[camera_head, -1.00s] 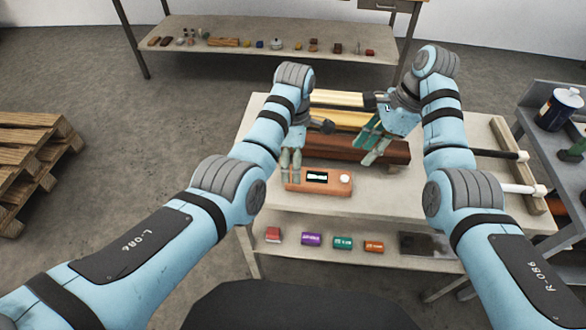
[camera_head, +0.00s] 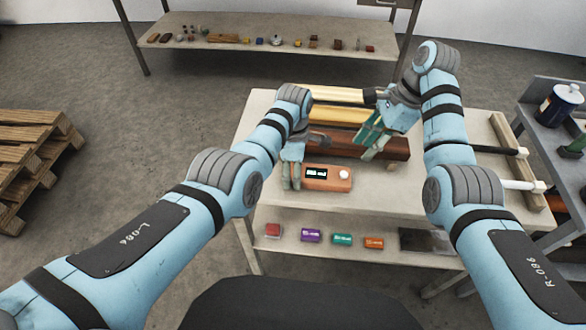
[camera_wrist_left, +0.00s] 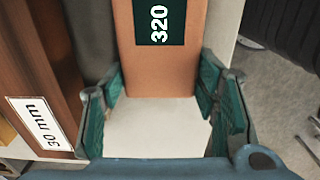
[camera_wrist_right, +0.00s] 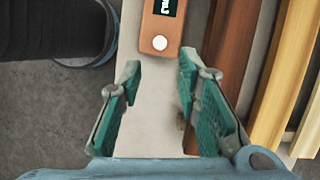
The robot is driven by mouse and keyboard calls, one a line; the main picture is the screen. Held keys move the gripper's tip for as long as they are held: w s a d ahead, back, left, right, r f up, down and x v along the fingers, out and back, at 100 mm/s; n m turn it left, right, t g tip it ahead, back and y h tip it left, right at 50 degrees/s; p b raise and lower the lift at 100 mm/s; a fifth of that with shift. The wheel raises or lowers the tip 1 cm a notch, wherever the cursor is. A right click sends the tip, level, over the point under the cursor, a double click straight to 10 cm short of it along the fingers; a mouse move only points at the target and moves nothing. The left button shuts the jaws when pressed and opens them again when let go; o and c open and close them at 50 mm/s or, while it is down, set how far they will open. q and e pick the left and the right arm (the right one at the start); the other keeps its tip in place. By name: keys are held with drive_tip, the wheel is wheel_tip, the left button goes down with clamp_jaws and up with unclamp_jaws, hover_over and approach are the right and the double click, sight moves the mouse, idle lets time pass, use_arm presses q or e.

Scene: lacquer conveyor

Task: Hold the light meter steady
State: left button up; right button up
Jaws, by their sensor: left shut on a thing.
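The light meter is an orange-brown box (camera_head: 327,184) with a dark display and a white knob, lying at the near edge of the pale table. My left gripper (camera_head: 291,184) is shut on its left end, which the fingers hide in the head view. In the left wrist view the meter (camera_wrist_left: 160,75) runs between the two green-padded fingers, its display reading 320.
Several small coloured boxes, one purple (camera_head: 310,235), sit on the lower shelf. A side table with a can (camera_head: 561,104) stands right.

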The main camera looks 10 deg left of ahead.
clamp_jaws()
idle(1.1)
